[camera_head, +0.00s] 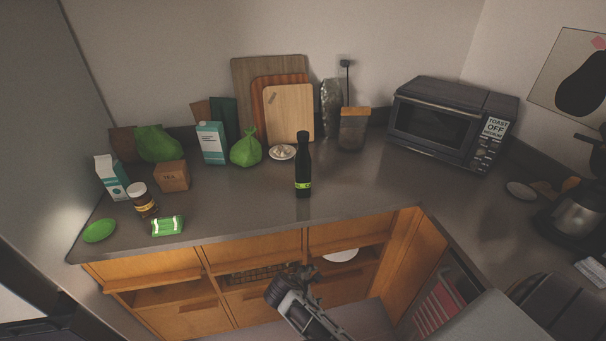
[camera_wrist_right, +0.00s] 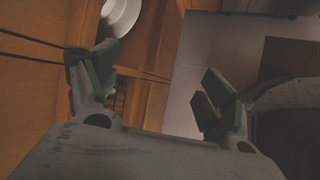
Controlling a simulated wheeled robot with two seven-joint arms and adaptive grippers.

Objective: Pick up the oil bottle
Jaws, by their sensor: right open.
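The oil bottle (camera_head: 303,165) is tall and black with a yellow-green band near its base. It stands upright near the front edge of the grey counter (camera_head: 240,195) in the head view. My right gripper (camera_head: 293,275) is below the counter, in front of the wooden cabinets and apart from the bottle. In the right wrist view the right gripper (camera_wrist_right: 155,90) is open, with nothing between its fingers. The bottle does not show in that view. My left gripper does not show in either view.
Cutting boards (camera_head: 288,112), a small white dish (camera_head: 282,152) and a jar (camera_head: 353,130) stand behind the bottle. Green bags, cartons and a brown jar (camera_head: 142,199) are to the left. A toaster oven (camera_head: 437,120) is to the right. The counter beside the bottle is clear.

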